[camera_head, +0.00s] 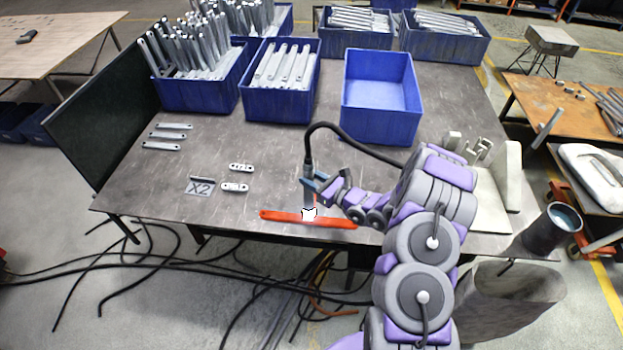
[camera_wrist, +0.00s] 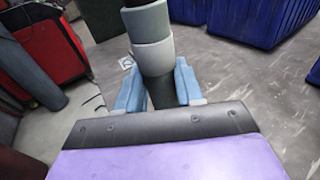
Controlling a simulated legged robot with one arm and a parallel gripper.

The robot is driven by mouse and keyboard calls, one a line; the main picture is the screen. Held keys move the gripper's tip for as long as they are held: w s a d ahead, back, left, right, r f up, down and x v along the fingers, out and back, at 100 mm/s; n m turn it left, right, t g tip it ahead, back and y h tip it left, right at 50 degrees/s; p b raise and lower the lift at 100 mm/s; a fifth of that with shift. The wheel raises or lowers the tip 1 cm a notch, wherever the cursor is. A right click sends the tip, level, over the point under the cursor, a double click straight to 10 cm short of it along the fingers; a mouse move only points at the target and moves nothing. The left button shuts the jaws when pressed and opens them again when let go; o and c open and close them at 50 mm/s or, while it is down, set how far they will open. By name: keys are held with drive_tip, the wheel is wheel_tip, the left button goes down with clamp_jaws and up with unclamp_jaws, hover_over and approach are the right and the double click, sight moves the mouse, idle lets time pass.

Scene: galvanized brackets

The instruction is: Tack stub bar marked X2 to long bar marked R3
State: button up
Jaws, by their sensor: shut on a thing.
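My gripper (camera_head: 316,183) is shut on a grey torch-like tool (camera_head: 308,192) with a black cable. In the wrist view the blue fingers of my gripper (camera_wrist: 159,88) stand on both sides of the tool's grey body (camera_wrist: 152,55). The tool points down at an orange-red long bar (camera_head: 280,215) near the table's front edge. A bright white patch (camera_head: 309,214) lies at the tool's tip, and a thin orange strip shows beside the tool. I cannot read any mark on the bar. A grey plate reading X2 (camera_head: 199,187) lies left of it, beside small holed pieces (camera_head: 235,187).
Blue bins (camera_head: 380,120) stand along the back; the front right one is empty, others hold metal bars. Several loose bars (camera_head: 170,126) lie at the left. A pale fixture (camera_head: 490,190) stands right of my arm. Cables cross the floor in front.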

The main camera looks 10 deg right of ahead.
sight(313, 169)
idle(0.4)
drive_tip(key=shift+r+p, duration=0.9)
drive_tip(key=shift+r, duration=1.65)
